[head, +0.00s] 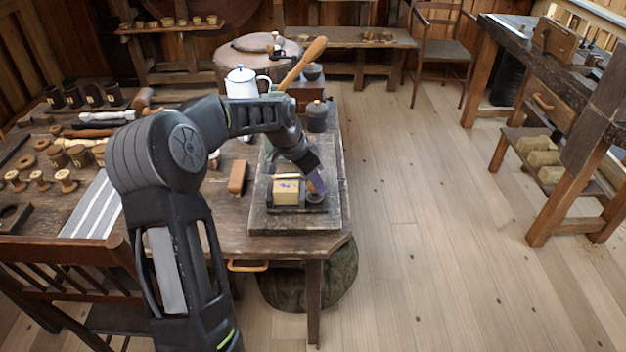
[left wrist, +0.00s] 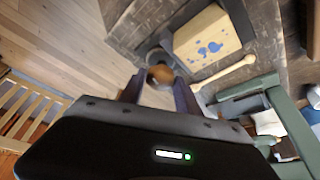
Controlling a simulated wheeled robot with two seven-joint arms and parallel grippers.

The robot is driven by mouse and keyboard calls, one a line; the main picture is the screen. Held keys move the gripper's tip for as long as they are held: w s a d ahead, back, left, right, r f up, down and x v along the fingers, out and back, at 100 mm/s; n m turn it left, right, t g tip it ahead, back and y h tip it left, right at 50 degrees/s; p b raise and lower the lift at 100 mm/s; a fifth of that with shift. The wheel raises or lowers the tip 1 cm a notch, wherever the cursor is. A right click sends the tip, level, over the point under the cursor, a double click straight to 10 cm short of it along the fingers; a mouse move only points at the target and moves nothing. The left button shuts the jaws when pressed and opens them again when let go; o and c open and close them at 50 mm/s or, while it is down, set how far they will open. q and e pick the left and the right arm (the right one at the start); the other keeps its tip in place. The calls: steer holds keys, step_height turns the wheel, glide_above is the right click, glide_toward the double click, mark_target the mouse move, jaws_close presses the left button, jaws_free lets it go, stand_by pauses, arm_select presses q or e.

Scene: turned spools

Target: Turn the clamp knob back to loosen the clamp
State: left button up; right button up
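A pale wooden block with blue marks (head: 286,193) sits in a dark clamp on a board on the bench. In the left wrist view the block (left wrist: 207,45) lies beyond my fingers, with a dark clamp part (left wrist: 151,50) beside it. The round brown clamp knob (left wrist: 160,76) shows between the tips of my left gripper (left wrist: 160,83). The fingers stand apart on both sides of the knob; whether they touch it is unclear. In the head view my left gripper (head: 316,184) reaches down at the block's right side and largely hides the knob. My right gripper is not in view.
A long-handled wooden mallet (head: 303,62), a white enamel pot (head: 241,83) and a dark lidded jar (head: 317,115) stand behind the clamp. A brown block (head: 237,177) lies left of the board (head: 290,225). A pale wooden tool (left wrist: 225,72) lies near the block.

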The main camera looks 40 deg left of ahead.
arm_select(q)
jaws_close()
steer(key=shift+n+b, duration=0.3)
steer(key=shift+n, duration=0.1)
steer(key=n+y+b, duration=0.1)
steer(key=n, duration=0.1)
steer(key=n+y+b, duration=0.1)
steer(key=n, duration=0.1)
steer(key=shift+d+f, duration=0.1)
steer(key=shift+d, duration=0.1)
steer(key=n+y+b, duration=0.1)
steer(key=n, duration=0.1)
steer(key=n+y+b, duration=0.1)
steer(key=n+b, duration=0.1)
steer(key=n, duration=0.1)
steer(key=shift+w+d+n+b, duration=0.1)
steer(key=shift+d+n+b, duration=0.05)
steer(key=shift+n+b, duration=0.15)
steer(key=n+g+y+b, duration=0.1)
steer(key=n, duration=0.2)
steer(key=shift+w+n, duration=0.1)
steer(key=shift+n, duration=0.2)
steer(key=shift+n+g+y, duration=0.4)
steer(key=shift+n+g, duration=0.6)
steer(key=shift+n, duration=1.3)
